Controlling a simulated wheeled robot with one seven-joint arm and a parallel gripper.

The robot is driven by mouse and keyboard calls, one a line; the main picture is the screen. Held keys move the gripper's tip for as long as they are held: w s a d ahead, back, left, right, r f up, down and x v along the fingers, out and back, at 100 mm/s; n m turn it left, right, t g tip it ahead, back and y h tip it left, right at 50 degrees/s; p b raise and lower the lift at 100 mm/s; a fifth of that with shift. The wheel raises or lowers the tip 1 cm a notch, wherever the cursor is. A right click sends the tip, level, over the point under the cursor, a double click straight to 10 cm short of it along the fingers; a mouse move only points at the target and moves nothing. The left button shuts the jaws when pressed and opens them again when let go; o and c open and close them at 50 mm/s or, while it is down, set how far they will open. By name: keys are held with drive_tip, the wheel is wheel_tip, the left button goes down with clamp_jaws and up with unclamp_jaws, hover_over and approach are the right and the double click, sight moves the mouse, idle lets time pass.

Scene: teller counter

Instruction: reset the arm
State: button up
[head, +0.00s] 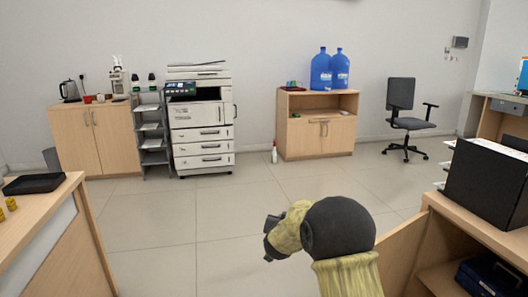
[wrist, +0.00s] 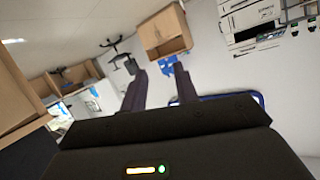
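My arm (head: 340,235) reaches into the head view from the bottom, with a yellowish cover and a dark round joint, over the open floor between two counters. Its far end points left; I cannot make out the fingers there. In the wrist view my gripper (wrist: 160,70) shows two dark fingers standing apart with nothing between them. The wrist view is tilted, with the room rotated. No object is held.
A wooden counter (head: 35,225) with a black tray (head: 34,183) stands at left. Another desk (head: 470,222) with a black box (head: 488,182) is close on the right. A printer (head: 200,120), a cabinet with blue bottles (head: 322,72) and an office chair (head: 405,122) stand farther back. The middle floor is clear.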

drive_tip(key=s+d+f+n+g+y+p, duration=0.1)
drive_tip(key=s+d+g, duration=0.25)
drive_tip(key=s, duration=0.95)
drive_tip(key=s+d+f+n+g+y+p, duration=0.15)
drive_tip(key=s+g, duration=0.25)
drive_tip(key=s, duration=0.9)
drive_tip(key=s+d+n+g, duration=0.2)
drive_tip(key=s+d+g, duration=0.15)
drive_tip(key=s, duration=0.95)
wheel_tip(320, 180, up, 38)
drive_tip(key=p, duration=3.8)
drive_tip(key=shift+a+f, duration=0.15)
drive_tip(key=shift+f, duration=0.05)
drive_tip(key=shift+m, duration=0.25)
drive_tip(key=shift+f, duration=0.1)
